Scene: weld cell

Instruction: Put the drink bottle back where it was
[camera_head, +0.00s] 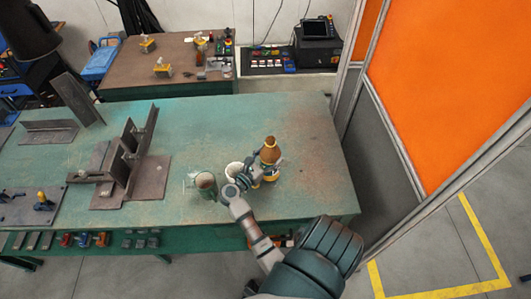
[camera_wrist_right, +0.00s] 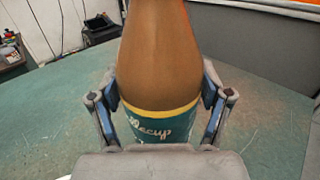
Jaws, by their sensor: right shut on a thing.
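The drink bottle (camera_head: 269,152) has a brown body, a teal label with yellow edges and a yellowish cap. It is upright at the right part of the green table (camera_head: 310,150). My right gripper (camera_head: 258,176) is shut on it from the near left side. In the right wrist view the bottle (camera_wrist_right: 160,60) fills the middle, with the fingers of the right gripper (camera_wrist_right: 160,112) on both sides of its label. I cannot tell whether its base touches the table. My left gripper is not in view.
A steel bracket assembly (camera_head: 130,160) sits further left. The table is clear behind and right of the bottle. An orange screen (camera_head: 440,80) stands beyond the right edge.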

